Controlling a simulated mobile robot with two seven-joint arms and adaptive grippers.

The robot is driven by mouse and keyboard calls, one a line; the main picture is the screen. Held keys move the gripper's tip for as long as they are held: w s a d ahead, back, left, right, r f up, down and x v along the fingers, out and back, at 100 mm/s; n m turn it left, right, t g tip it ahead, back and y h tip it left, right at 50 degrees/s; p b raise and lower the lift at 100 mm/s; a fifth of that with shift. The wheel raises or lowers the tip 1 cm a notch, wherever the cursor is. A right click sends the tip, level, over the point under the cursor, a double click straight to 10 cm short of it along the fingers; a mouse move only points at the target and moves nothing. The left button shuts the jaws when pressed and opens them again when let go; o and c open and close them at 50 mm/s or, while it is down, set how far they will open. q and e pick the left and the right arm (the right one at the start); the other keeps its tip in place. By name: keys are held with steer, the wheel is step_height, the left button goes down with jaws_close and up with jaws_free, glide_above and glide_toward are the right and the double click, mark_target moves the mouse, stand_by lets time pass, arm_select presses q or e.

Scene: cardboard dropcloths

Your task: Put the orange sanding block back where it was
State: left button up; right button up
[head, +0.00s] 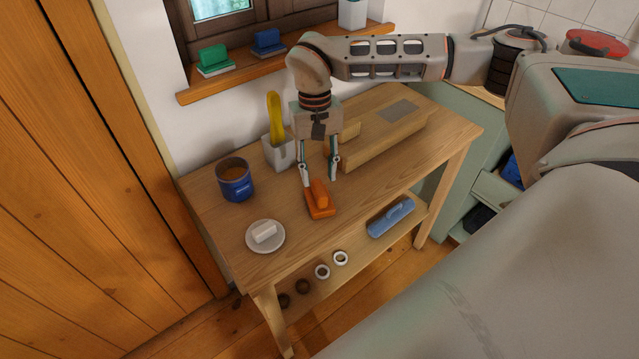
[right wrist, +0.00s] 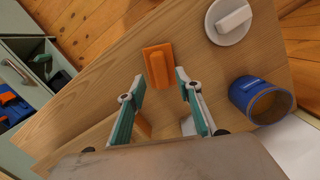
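The orange sanding block (head: 319,199) lies on the wooden table (head: 378,187), near its front edge. In the right wrist view the orange sanding block (right wrist: 159,66) shows just beyond the fingertips, roughly centred between them. My right gripper (head: 318,172) is open and empty, pointing down just behind the block; its two fingers also show spread apart in the right wrist view (right wrist: 155,91). A green block (head: 214,60) and a blue block (head: 267,42) of similar shape rest on the window sill (head: 240,78). My left gripper is not in view.
A blue mug (head: 235,183), a white saucer (head: 277,241) with a white bar, and a light holder (head: 278,153) with a yellow-handled tool (head: 274,115) stand to the left. A wooden box-like piece (head: 385,140) is behind right. A blue float (head: 391,217) lies on the lower shelf.

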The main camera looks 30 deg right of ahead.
mark_target(318, 184)
step_height(318, 184, up, 7)
steer(key=shift+w, duration=0.4)
steer(key=shift+d+f, duration=0.15)
steer(key=shift+d, duration=0.05)
